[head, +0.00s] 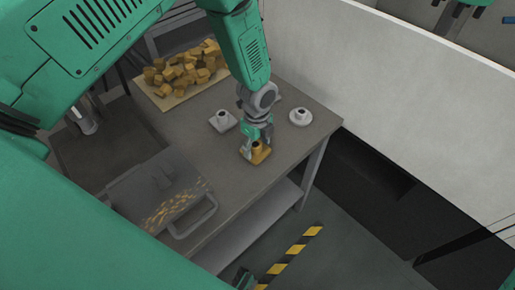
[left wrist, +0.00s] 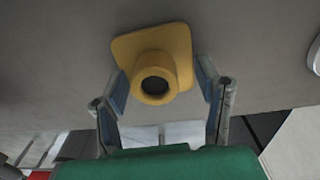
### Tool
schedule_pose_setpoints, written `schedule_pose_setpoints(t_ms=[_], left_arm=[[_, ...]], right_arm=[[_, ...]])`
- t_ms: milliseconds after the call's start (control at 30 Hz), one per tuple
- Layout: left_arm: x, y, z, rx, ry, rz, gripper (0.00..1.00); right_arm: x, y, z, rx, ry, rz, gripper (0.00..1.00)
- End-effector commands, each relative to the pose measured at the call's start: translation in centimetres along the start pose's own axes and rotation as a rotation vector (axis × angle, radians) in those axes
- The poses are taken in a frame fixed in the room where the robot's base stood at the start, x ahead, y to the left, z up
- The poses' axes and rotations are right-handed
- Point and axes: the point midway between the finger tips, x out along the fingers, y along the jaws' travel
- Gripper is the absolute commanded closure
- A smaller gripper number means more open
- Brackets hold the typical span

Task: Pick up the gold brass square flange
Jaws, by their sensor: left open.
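The gold brass square flange (head: 262,155) lies flat on the grey table near its front edge, with its round neck up. In the left wrist view the flange (left wrist: 170,47) sits between the two fingers, its neck opening facing the camera. My left gripper (head: 256,147) is above and around it in the head view. In the left wrist view the left gripper (left wrist: 164,90) is open, one finger on each side of the neck, with gaps visible. The base is partly hidden by the gripper in the head view.
A grey square flange (head: 222,122) and a pale round flange (head: 300,117) stand on the table (head: 225,165) nearby. A tray of several brown blocks (head: 185,70) lies at the back left. A white wall (head: 390,80) rises behind.

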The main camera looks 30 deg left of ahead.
Motion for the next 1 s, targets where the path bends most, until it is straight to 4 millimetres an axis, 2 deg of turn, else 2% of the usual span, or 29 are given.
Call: schedule_pose_setpoints(t_ms=[233,400,767,1000], left_arm=[[0.2,0.1,0.1,0.000,0.001,-0.002,0.42],[0.1,0.0,0.0,0.000,0.000,-0.001,1.00],[-0.1,-0.1,0.0,0.001,-0.001,-0.003,1.00],[-2.5,-0.2,0.0,0.000,-0.001,-0.008,1.00]], right_arm=[[0.0,0.0,0.0,0.000,0.000,0.000,0.60],[0.0,0.0,0.0,-0.001,0.000,0.000,0.60],[0.0,0.0,0.0,-0.001,0.000,0.000,0.60],[0.3,0.0,0.0,0.000,0.000,0.000,0.60]])
